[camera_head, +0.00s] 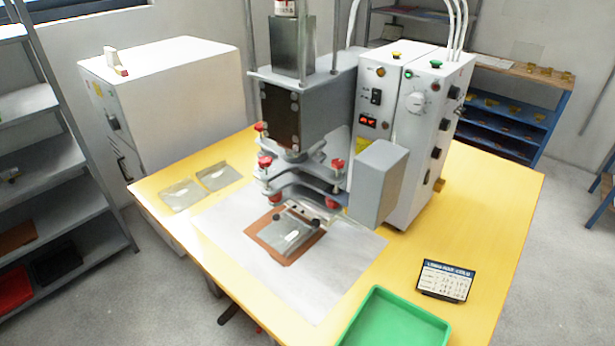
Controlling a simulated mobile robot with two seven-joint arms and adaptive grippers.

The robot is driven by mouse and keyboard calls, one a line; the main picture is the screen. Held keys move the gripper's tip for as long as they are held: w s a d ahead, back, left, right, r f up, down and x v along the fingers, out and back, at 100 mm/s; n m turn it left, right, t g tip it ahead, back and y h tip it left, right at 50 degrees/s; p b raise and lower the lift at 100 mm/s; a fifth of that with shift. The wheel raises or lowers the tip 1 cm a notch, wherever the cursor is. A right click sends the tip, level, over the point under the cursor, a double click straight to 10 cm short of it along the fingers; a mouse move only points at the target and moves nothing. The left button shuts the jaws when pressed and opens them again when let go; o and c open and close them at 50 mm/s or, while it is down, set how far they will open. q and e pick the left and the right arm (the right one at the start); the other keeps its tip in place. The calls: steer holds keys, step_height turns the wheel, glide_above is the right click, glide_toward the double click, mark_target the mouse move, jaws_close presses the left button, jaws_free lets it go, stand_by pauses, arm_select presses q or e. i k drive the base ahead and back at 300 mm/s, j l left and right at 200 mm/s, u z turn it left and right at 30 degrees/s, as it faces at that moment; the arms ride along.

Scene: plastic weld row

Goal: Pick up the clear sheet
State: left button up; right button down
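Two clear sheets lie flat on the yellow table left of the welding press: the nearer clear sheet (181,195) and the farther clear sheet (218,176). They are side by side, with a small gap. Another clear, greyish sheet or plate (293,238) lies on a brown pad (263,237) under the press head; I cannot tell exactly what it is. Neither of my grippers shows in the head view.
The welding press (305,110) and its white control box (420,130) stand on the yellow table (490,220). A white mat (300,295) lies under the pad. A green tray (395,322) and a small sign (446,280) are at the front right. A white cabinet (175,100) stands behind left.

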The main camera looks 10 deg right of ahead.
mark_target(286, 236)
steer(key=z, duration=0.25)
steer(key=i+j+z, duration=0.2)
steer(key=j+z, duration=0.2)
steer(key=j, duration=0.2)
steer(key=j+z, duration=0.45)
steer(key=j, duration=0.2)
steer(key=j+z, duration=0.4)
steer(key=j, duration=0.3)
steer(key=i, duration=0.05)
